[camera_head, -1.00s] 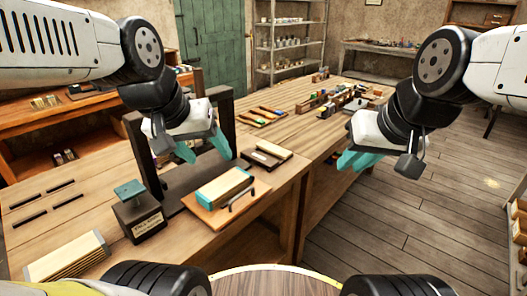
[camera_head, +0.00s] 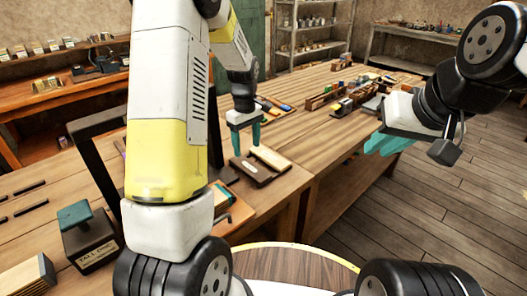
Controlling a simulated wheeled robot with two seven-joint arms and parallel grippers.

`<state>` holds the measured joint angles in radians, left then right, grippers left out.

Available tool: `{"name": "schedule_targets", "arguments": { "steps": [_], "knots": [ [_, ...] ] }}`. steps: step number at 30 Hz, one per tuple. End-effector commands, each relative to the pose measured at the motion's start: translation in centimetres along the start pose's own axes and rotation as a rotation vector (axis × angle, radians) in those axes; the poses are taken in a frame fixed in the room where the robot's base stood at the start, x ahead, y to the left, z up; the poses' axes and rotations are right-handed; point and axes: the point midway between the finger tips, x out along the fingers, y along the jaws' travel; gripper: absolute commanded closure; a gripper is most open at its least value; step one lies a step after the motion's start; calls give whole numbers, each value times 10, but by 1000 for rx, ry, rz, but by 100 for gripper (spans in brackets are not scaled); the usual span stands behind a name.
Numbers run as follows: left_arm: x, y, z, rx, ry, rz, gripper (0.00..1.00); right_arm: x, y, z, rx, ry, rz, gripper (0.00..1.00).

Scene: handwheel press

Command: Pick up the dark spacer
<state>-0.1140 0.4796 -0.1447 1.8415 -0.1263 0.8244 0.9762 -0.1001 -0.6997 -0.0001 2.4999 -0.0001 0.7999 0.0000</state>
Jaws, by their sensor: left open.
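A dark brown flat block (camera_head: 251,172), which looks like the dark spacer, lies on the bench beside a light wooden block (camera_head: 270,158). My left gripper (camera_head: 246,146) points down with its two teal fingers apart and empty. It is just above or behind the dark block; the exact height is hard to tell. My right gripper (camera_head: 388,143) hangs beyond the bench's right edge, away from the blocks. Its teal fingers overlap in this view, so I cannot tell their gap.
My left arm hides much of the press frame (camera_head: 92,125) and the wooden board. A small dark box with a teal top (camera_head: 88,232) stands at the left. Tools and racks (camera_head: 345,100) lie further back. The bench right of the blocks is clear.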

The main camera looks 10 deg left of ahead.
Motion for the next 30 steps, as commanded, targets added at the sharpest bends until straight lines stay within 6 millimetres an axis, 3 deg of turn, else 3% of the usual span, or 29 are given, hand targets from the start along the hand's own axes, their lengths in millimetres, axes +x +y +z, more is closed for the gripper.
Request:
{"name": "schedule_targets", "arguments": {
  "steps": [18,26,27,30],
  "knots": [
    [75,1,2,-4,-2,-4,38,0,0,0,0,0,0,80],
    [79,2,2,-4,0,-2,38,0,0,0,0,0,0,80],
    [79,2,2,-4,0,-2,40,0,0,0,0,0,0,80],
    [79,2,2,-4,0,-2,60,0,0,0,0,0,0,80]
  ]
}}
